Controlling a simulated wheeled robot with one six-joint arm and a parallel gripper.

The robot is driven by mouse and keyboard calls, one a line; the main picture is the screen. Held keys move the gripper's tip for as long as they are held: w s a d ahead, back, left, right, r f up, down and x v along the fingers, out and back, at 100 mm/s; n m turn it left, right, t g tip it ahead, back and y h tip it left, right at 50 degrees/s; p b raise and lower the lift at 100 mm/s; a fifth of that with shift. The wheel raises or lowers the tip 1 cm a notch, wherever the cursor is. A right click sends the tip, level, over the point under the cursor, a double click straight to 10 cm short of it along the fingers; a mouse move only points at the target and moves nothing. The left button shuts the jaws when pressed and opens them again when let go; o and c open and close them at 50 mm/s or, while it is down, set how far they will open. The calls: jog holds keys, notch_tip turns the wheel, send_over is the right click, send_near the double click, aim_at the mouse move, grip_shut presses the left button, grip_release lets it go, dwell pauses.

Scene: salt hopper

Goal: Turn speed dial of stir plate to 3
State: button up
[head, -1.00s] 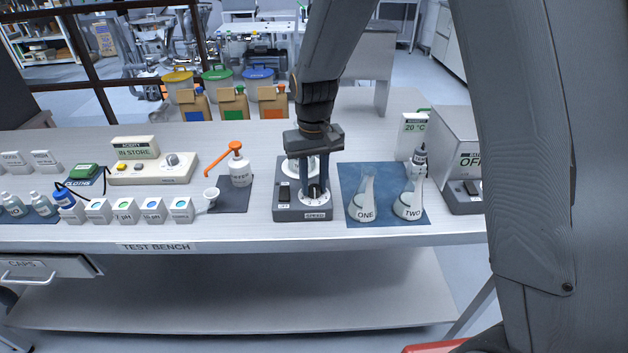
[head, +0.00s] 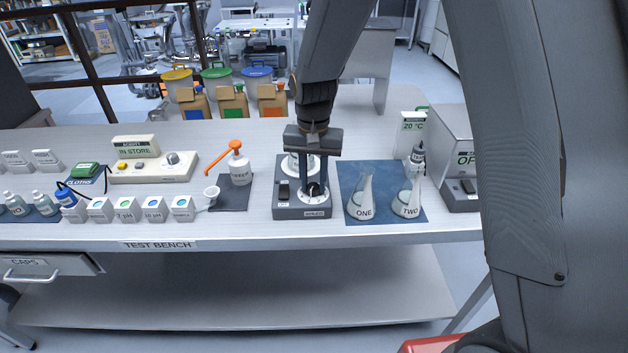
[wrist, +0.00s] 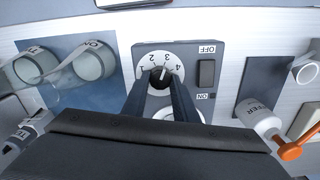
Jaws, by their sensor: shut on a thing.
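The stir plate (head: 288,212) is a dark grey box on the bench, with a white round top. Its speed dial (head: 316,194) sits at the front right, on a white face with numbers. The wrist view shows the dial's dark knob (wrist: 160,79) with numbers 1 to 4 around it. A light pointer mark on the knob points between 2 and 3, seemingly nearer 3. My gripper (head: 314,186) reaches down from above and is shut on the knob, one finger on each side. The fingers partly hide the dial face and the round top.
A rocker switch (wrist: 207,73) marked OFF and ON is beside the dial. Flasks ONE (head: 362,200) and TWO (head: 408,198) stand on a blue mat to the right. A white pump bottle (head: 240,168) with an orange spout stands to the left.

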aim_at(314, 185)
jog(key=o, duration=1.1)
jog(key=shift+c, duration=0.2)
jog(key=shift+r+b, duration=1.15)
jog(key=shift+r, duration=2.8)
